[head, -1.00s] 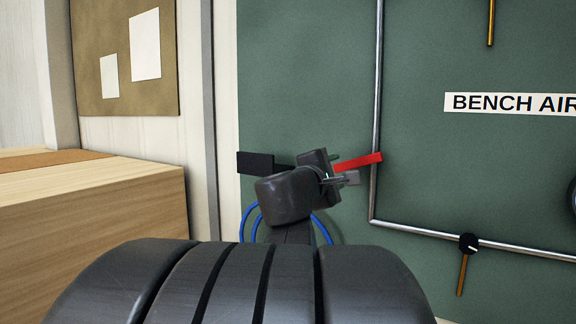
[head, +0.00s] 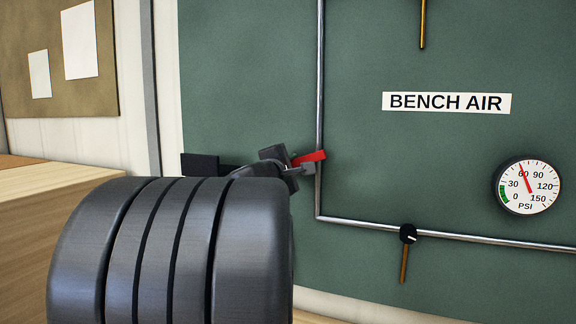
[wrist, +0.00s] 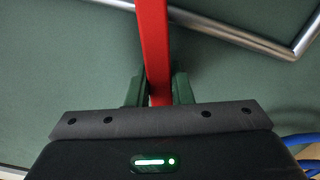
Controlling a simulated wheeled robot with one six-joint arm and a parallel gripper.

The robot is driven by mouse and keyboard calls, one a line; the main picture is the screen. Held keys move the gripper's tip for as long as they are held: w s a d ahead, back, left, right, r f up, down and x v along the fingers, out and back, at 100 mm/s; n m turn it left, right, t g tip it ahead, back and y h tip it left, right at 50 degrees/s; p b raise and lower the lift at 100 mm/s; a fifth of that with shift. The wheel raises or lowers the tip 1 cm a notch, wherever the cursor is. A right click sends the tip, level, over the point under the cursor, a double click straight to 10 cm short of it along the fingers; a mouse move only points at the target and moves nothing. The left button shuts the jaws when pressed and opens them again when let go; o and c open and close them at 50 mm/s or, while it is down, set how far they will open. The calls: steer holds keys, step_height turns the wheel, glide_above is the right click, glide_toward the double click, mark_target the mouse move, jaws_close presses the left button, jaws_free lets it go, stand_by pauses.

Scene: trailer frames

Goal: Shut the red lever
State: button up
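The red lever (head: 313,156) sits at the vertical pipe on the green panel, pointing left and slightly down from it in the head view. In the wrist view the lever (wrist: 154,45) runs down from the top edge between my two fingers. My gripper (head: 296,164) is at the lever's left end. In the wrist view my gripper (wrist: 159,91) has a finger close against each side of the lever and looks shut on it. The lever's end is hidden by the gripper body.
A metal pipe (head: 319,80) runs down the panel (head: 250,80) and bends right. A black knob with an orange handle (head: 404,262) hangs on it. A pressure gauge (head: 528,187) and a BENCH AIR label (head: 446,102) are right. A wooden bench (head: 45,215) stands left.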

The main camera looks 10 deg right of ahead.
jaws_close()
steer(key=shift+b, duration=0.3)
steer(key=shift+w+a+r+m+b, duration=0.1)
steer(key=shift+a+r+m+b, duration=0.05)
steer(key=shift+m+b, duration=0.65)
steer(key=shift+r+m+b, duration=0.9)
steer(key=shift+m+b, duration=0.25)
steer(key=shift+m, duration=0.15)
steer(key=o, duration=0.7)
jaws_free()
steer(key=shift+o, duration=0.2)
